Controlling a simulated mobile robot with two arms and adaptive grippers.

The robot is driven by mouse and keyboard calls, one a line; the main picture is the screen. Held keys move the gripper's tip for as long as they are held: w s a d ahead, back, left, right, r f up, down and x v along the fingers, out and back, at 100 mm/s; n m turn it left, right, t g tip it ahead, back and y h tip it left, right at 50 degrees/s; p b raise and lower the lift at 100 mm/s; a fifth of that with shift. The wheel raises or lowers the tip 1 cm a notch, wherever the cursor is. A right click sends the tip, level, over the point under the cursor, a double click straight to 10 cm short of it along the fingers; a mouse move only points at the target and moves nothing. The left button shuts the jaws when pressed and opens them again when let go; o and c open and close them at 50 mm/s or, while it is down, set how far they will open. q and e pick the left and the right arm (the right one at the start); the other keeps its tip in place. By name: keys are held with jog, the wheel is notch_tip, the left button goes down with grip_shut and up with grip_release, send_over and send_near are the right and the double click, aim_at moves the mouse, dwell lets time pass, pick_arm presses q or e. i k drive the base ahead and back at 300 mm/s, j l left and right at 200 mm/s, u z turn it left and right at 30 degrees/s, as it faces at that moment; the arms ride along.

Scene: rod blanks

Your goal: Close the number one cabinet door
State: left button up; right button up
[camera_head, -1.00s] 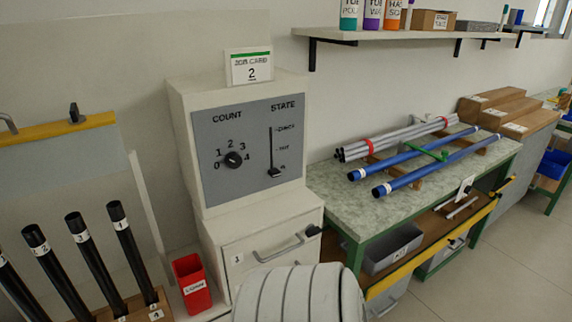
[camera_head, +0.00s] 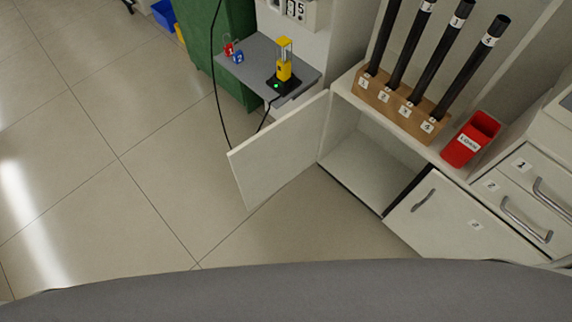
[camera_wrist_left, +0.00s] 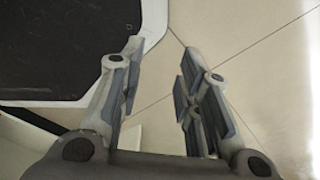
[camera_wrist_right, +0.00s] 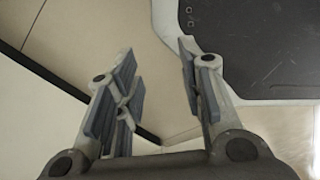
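In the head view a white cabinet door (camera_head: 275,150) stands swung open, away from the cabinet, its face showing no readable number. The cabinet's bare interior (camera_head: 375,160) is exposed beside it. A second door (camera_head: 450,220) with a handle and a small unreadable label is shut to the right. Neither gripper shows in the head view. In the left wrist view my left gripper (camera_wrist_left: 158,75) is open and empty above pale floor. In the right wrist view my right gripper (camera_wrist_right: 157,75) is open and empty above a pale surface.
A rack (camera_head: 400,105) of black rods and a red bin (camera_head: 470,140) stand on the cabinet top. Drawers (camera_head: 530,205) are shut at the right. A grey side table (camera_head: 265,60) with a yellow device (camera_head: 284,68) stands behind the open door. The tiled floor at left is clear.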

aim_at(262, 164)
jog(key=k+z, duration=0.1)
jog(key=z, duration=0.25)
jog(key=k+z, duration=0.15)
jog(key=z, duration=0.2)
jog(key=k+l+z, duration=0.1)
jog(key=z, duration=0.25)
jog(key=j+z, duration=0.15)
jog(key=z, duration=0.25)
jog(key=j+z, duration=0.2)
jog(key=z, duration=0.2)
jog(key=j+z, duration=0.2)
jog(key=z, duration=0.2)
jog(key=j+z, duration=0.15)
jog(key=z, duration=0.25)
jog(key=k+j, duration=0.15)
jog(key=j, duration=0.25)
jog(key=k+j, duration=0.15)
jog(key=j, duration=0.3)
jog(key=k+j, duration=0.15)
jog(key=j, duration=0.25)
jog(key=k+j, duration=0.15)
jog(key=j, duration=0.3)
jog(key=k+j, duration=0.15)
jog(key=j, duration=0.25)
jog(key=k+j, duration=0.2)
jog(key=j, duration=0.25)
jog(key=k+j, duration=0.15)
jog(key=j, duration=0.25)
jog(key=k+j, duration=0.15)
jog(key=j, duration=0.3)
